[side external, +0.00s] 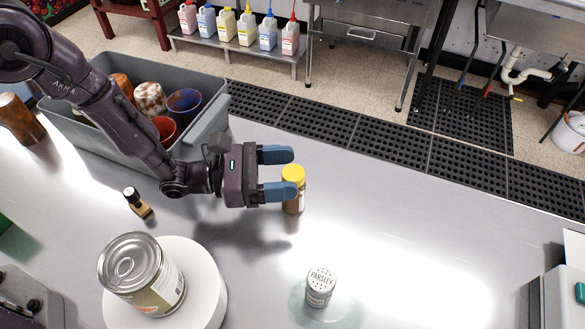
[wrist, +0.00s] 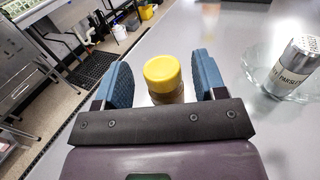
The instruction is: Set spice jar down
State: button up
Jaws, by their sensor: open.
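A spice jar with a yellow cap and a brownish body (side external: 293,205) stands upright on the metal counter (side external: 400,225). My gripper (side external: 278,174) is open, with its blue fingers at the jar's upper part. In the wrist view the yellow cap (wrist: 162,72) shows between the two spread fingertips (wrist: 161,80), with a gap on each side. The gripper palm hides the jar's lower part there. A silver shaker labelled PARSLEY (side external: 320,287) stands upright on a clear glass dish (side external: 350,312); the shaker also shows at the right of the wrist view (wrist: 293,70).
A large can (side external: 150,285) stands on a round white stand (side external: 213,290) at lower left. A grey bin (side external: 213,122) with several cups is behind my arm. The counter right of the jar is clear.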

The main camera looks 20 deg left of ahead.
jog(key=v, duration=0.5)
jog(key=shift+s+a, duration=0.15)
jog(key=shift+a, duration=0.2)
